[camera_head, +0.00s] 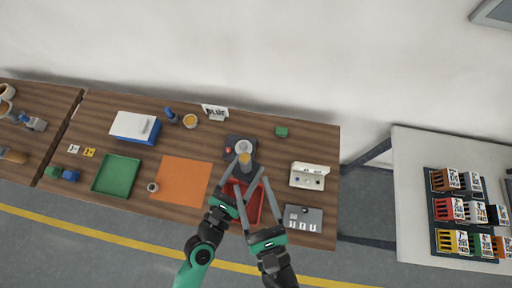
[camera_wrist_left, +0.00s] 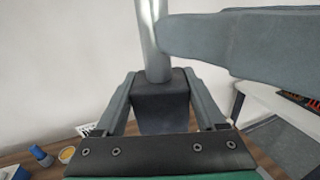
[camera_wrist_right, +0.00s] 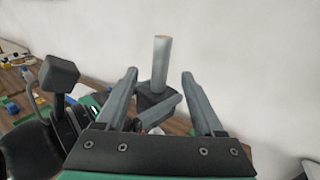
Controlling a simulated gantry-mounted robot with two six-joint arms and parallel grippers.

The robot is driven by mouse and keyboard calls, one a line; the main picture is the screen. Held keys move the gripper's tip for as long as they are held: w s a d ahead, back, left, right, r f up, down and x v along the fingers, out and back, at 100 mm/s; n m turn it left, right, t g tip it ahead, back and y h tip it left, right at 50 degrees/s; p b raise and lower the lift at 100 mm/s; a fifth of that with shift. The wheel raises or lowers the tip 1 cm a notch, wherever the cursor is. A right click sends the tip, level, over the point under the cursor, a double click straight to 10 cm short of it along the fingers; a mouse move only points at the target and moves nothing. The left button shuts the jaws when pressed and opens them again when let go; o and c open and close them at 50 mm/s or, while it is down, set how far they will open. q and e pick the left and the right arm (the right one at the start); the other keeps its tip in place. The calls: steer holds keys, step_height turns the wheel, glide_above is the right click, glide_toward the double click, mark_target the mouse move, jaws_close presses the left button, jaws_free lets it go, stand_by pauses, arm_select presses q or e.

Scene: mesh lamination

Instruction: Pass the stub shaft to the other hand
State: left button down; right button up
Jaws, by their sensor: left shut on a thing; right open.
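The stub shaft is a smooth grey metal cylinder rising from a dark block. It shows in the left wrist view (camera_wrist_left: 152,40), in the right wrist view (camera_wrist_right: 161,62) and small in the head view (camera_head: 244,159). My left gripper (camera_wrist_left: 160,88) is shut on the dark block, with the cylinder pointing up. My right gripper (camera_wrist_right: 160,78) is open, one finger on either side of the shaft in its own view. One of its fingers crosses close beside the cylinder in the left wrist view. I cannot tell whether it touches.
Below the grippers lies a red tray (camera_head: 262,206) on the wooden table. A dark fixture (camera_head: 231,150) stands behind. An orange mat (camera_head: 183,180), a green tray (camera_head: 117,175), a white box (camera_head: 308,175) and a grey block (camera_head: 303,218) lie around. The air above is clear.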

arm_select(q)
steer(key=shift+r, duration=0.1)
arm_select(e)
steer(key=x, duration=1)
steer(key=shift+w, duration=0.25)
jaws_close()
stand_by(0.7)
